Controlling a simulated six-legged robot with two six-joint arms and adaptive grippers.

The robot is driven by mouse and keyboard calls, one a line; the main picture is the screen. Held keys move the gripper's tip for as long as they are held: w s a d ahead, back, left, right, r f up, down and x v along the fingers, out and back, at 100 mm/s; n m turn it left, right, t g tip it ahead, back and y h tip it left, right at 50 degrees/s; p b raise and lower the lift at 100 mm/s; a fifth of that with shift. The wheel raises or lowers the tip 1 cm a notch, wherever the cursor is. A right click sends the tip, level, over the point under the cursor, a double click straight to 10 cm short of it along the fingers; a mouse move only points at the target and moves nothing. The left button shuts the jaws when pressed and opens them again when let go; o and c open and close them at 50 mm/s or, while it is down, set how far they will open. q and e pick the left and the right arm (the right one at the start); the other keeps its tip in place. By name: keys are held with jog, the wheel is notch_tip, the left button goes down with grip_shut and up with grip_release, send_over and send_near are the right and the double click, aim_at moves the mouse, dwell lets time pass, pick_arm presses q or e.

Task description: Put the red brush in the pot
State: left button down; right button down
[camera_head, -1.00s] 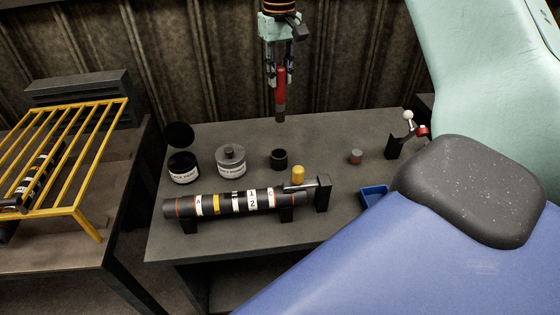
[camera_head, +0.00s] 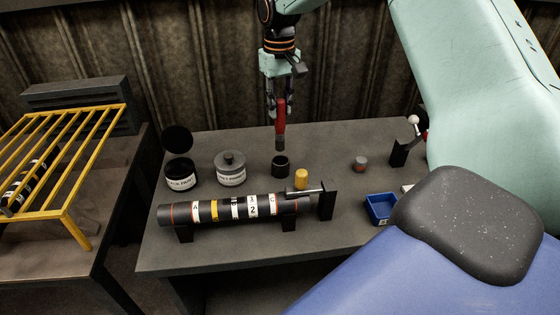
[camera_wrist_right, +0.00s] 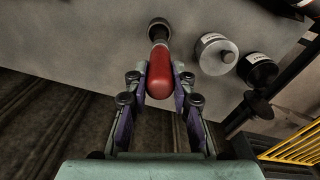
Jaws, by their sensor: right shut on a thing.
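The red brush (camera_head: 281,122) hangs upright, dark end down, in my right gripper (camera_head: 279,103). In the right wrist view, the fingers of my right gripper (camera_wrist_right: 159,88) are shut on the red handle of the brush (camera_wrist_right: 160,77). The pot (camera_head: 280,166) is a small dark open cup on the table. The brush's dark lower end is just above the pot's mouth in the head view; I cannot tell whether it has entered the rim. In the wrist view the pot (camera_wrist_right: 158,27) lies beyond the brush end, partly hidden. My left gripper is not in view.
On the table (camera_head: 220,255) stand a black paint jar (camera_head: 180,175), a grey lidded jar (camera_head: 230,170), a yellow cylinder (camera_head: 301,178) and a banded shaft (camera_head: 230,210) on supports. A blue tray (camera_head: 380,207) is at the right. A yellow rack (camera_head: 60,155) stands left.

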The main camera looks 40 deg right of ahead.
aim_at(280, 130)
jog(key=f, duration=0.5)
jog(key=shift+w+d, duration=0.15)
jog(key=shift+d, duration=0.25)
jog(key=shift+w+f, duration=0.15)
jog(key=shift+f, duration=0.05)
jog(key=shift+s+a+f, duration=0.15)
jog(key=shift+s+f, duration=0.05)
jog(key=shift+f, duration=0.6)
jog(key=shift+s+a+f, duration=0.1)
jog(key=shift+s+f, duration=0.05)
jog(key=shift+f, duration=0.6)
jog(key=shift+w+d+f, duration=0.2)
jog(key=c, duration=1.4)
grip_release()
jog(key=shift+w, duration=0.15)
jog(key=shift+o, duration=1.4)
jog(key=shift+s+a+r, duration=0.15)
jog(key=shift+s+a, duration=0.05)
jog(key=shift+s, duration=0.05)
jog(key=shift+w+d, duration=0.15)
jog(key=shift+w, duration=0.05)
jog(key=shift+r, duration=0.3)
notch_tip(280, 130, up, 10)
jog(key=shift+f, duration=0.25)
jog(key=shift+r, duration=0.7)
jog(key=shift+s+r, duration=0.15)
jog(key=shift+r, duration=0.05)
